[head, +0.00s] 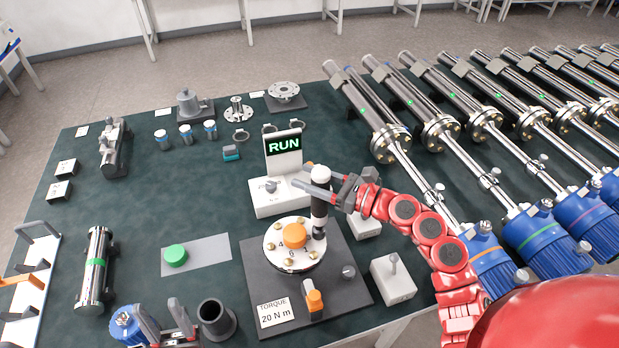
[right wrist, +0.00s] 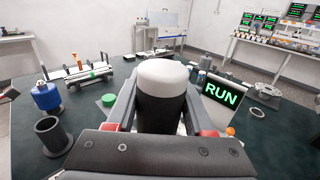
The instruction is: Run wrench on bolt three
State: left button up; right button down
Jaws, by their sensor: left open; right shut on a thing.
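The wrench (head: 319,207), black-bodied with a white top, stands upright over the upper right of the round bolt flange (head: 275,245). Its lower end is at the flange's rim; I cannot read which bolt number lies under it. My right gripper (head: 325,190) is shut on the wrench; the wrench's white top also fills the middle of the right wrist view (right wrist: 162,75). The flange has an orange centre cap (head: 295,235) and small numbers. A display behind it (head: 284,144) reads RUN in green. My left gripper (head: 163,318) is open and empty at the lower left.
A dark cup (head: 216,319) and a blue-capped part (head: 126,325) stand beside my left gripper. A torque card (head: 275,314) reads 20 N m. A green button (head: 175,256) sits left of the flange. Long metal tubes with blue ends fill the right side.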

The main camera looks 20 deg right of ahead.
jog(key=shift+f+b, duration=0.25)
jog(key=shift+b, duration=0.2)
